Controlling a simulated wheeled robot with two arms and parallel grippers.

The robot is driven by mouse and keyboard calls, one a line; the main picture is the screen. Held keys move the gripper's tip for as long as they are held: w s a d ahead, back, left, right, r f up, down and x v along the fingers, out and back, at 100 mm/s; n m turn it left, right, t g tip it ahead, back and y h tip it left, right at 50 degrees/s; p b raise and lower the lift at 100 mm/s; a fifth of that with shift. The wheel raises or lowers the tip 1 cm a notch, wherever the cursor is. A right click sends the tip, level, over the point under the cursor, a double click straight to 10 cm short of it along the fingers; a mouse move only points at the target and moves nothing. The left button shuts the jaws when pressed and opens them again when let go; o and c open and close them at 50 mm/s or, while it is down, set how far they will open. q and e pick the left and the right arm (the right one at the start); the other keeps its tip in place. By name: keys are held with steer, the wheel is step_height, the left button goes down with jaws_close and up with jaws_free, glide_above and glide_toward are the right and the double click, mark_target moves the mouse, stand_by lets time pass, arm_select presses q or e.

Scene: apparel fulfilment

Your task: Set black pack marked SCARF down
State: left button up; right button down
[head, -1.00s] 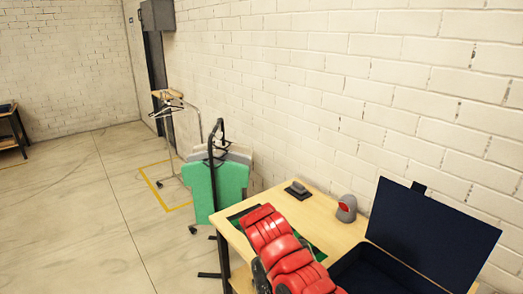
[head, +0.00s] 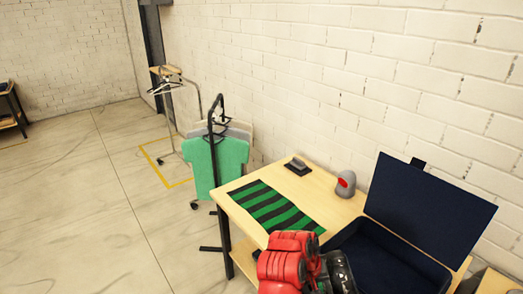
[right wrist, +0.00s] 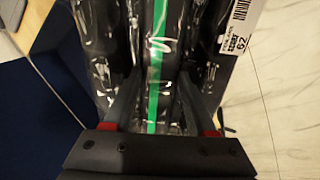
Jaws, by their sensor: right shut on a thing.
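The black pack (right wrist: 185,75) is wrapped in clear, shiny plastic, with a bright green stripe down its middle and a white label (right wrist: 240,28) at its upper right reading SCARF. My right gripper (right wrist: 160,108) is shut on it, with one finger on each side. In the head view, my red arm comes up from the bottom edge, in front of the table. Whether the dark part beside it is pack or gripper is unclear. My left gripper is not in view.
A green-and-black striped cloth (head: 268,206) lies flat on the wooden table (head: 315,193). An open dark blue box (head: 432,212) stands at its right. A black device (head: 298,167) and a grey-and-red one (head: 345,184) sit at the back. A rack with a green shirt (head: 216,165) stands left.

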steer(key=shift+s+d+f+b, duration=0.35)
steer(key=shift+s+f, duration=0.15)
steer(key=shift+s, duration=0.1)
steer(key=shift+s+d+f+b, duration=0.25)
steer(key=shift+s+d+f, duration=0.1)
steer(key=shift+s+f, duration=0.2)
step_height(320, 180, down, 9)
steer(key=b, duration=0.9)
steer(key=shift+a+r, duration=0.15)
steer(key=shift+r, duration=0.05)
steer(key=shift+w+r+p, duration=0.15)
steer(key=shift+r+p, duration=0.25)
steer(key=shift+p, duration=0.05)
